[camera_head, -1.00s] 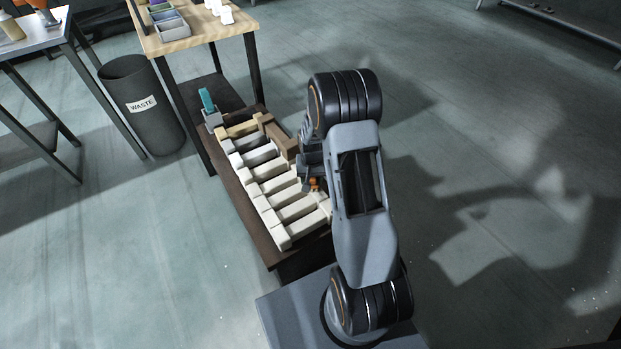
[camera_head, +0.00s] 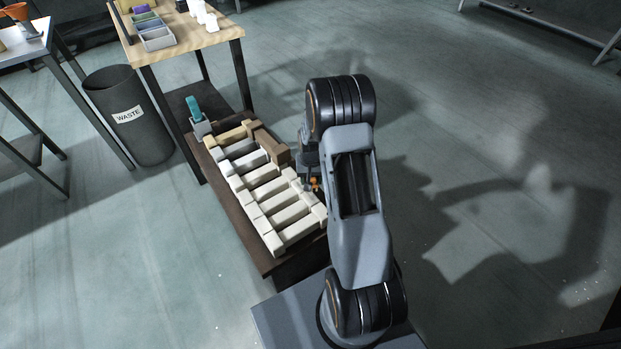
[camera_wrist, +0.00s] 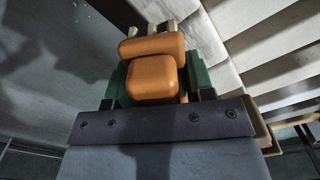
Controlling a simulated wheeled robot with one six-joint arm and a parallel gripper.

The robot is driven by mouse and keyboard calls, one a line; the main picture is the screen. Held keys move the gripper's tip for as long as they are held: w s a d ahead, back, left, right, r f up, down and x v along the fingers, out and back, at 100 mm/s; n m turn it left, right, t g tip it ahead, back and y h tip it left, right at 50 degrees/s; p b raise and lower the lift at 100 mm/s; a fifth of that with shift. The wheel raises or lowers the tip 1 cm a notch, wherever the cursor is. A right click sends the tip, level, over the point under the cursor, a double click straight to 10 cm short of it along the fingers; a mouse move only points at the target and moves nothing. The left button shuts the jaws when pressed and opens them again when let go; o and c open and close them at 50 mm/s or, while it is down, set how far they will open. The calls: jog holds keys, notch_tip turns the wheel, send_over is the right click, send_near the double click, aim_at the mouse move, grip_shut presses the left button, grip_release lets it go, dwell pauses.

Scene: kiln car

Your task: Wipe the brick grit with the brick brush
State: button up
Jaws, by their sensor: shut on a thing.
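My gripper (camera_wrist: 157,85) is shut on the brick brush (camera_wrist: 152,78), seen in the wrist view with its orange handle between the green fingers. Pale bristle tufts show at its far end. In the head view only a small orange bit of the brush (camera_head: 315,184) shows beside my dark gripper (camera_head: 308,174), at the right edge of the cream bricks (camera_head: 268,188). I cannot tell whether the bristles touch a brick. The bricks lie in a frame-like layout on the brown kiln car (camera_head: 222,190). I cannot make out the brick grit; my arm hides part of the car's right side.
A teal-handled item (camera_head: 194,108) stands in a grey holder at the car's far end. A brown brick (camera_head: 268,142) lies at the far right of the layout. A waste bin (camera_head: 128,110) and wooden table (camera_head: 190,42) stand beyond. Floor on the right is clear.

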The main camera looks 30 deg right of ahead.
aim_at(318, 186)
jog(key=shift+s+d+p, duration=0.2)
jog(key=shift+s+p, duration=0.1)
jog(key=shift+s, duration=1.6)
jog(key=shift+s, duration=0.1)
jog(key=shift+s+d+p, duration=0.2)
jog(key=shift+s+p, duration=0.1)
jog(key=shift+s, duration=1.5)
jog(key=shift+s+a, duration=0.2)
jog(key=shift+a, duration=1.7)
jog(key=shift+s+a, duration=0.15)
jog(key=shift+a, duration=1.7)
jog(key=shift+w+d, duration=0.2)
jog(key=shift+d, duration=1.7)
